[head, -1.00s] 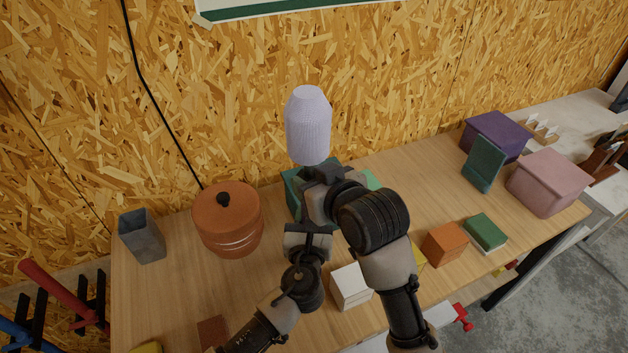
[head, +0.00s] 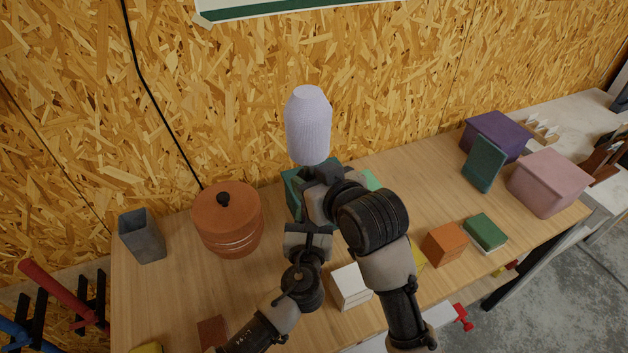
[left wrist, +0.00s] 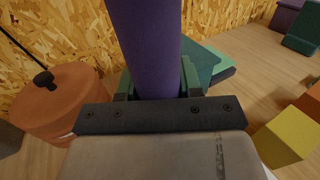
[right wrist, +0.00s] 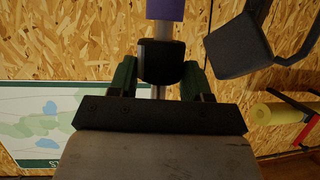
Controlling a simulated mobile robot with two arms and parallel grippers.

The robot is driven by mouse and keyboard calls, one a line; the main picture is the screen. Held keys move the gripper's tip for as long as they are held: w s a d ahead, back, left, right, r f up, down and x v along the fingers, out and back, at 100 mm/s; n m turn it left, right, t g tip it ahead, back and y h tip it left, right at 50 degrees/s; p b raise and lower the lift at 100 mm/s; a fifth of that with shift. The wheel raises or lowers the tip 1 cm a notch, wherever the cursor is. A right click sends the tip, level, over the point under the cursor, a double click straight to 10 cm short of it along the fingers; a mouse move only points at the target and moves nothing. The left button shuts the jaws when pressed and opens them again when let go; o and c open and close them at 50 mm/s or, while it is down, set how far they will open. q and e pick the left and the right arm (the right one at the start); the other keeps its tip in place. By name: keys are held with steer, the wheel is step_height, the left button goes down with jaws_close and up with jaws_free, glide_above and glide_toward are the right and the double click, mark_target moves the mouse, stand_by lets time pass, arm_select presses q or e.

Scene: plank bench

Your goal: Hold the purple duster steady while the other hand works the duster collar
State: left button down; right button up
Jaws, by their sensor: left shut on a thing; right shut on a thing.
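The duster stands roughly upright above the bench, its ribbed lavender head (head: 308,125) at the top in the head view. In the left wrist view its purple handle (left wrist: 147,45) runs up between the fingers of my left gripper (left wrist: 157,88), which is shut on it. In the right wrist view the black duster collar (right wrist: 160,62) sits between the green fingers of my right gripper (right wrist: 158,78), shut on it. A purple part shows beyond the collar. In the head view my right gripper (head: 318,180) is above my left and hides the collar and most of the handle.
A terracotta lidded pot (head: 228,222) and a grey cup (head: 142,237) stand left. A teal box (head: 291,195) is behind my grippers. A white box (head: 350,287), an orange block (head: 444,244) and a green box (head: 485,233) lie to the right. The chipboard wall is close behind.

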steer(key=shift+s+a, duration=0.1)
steer(key=shift+a, duration=0.05)
stand_by(0.6)
steer(key=o, duration=0.9)
steer(key=shift+v, duration=3.8)
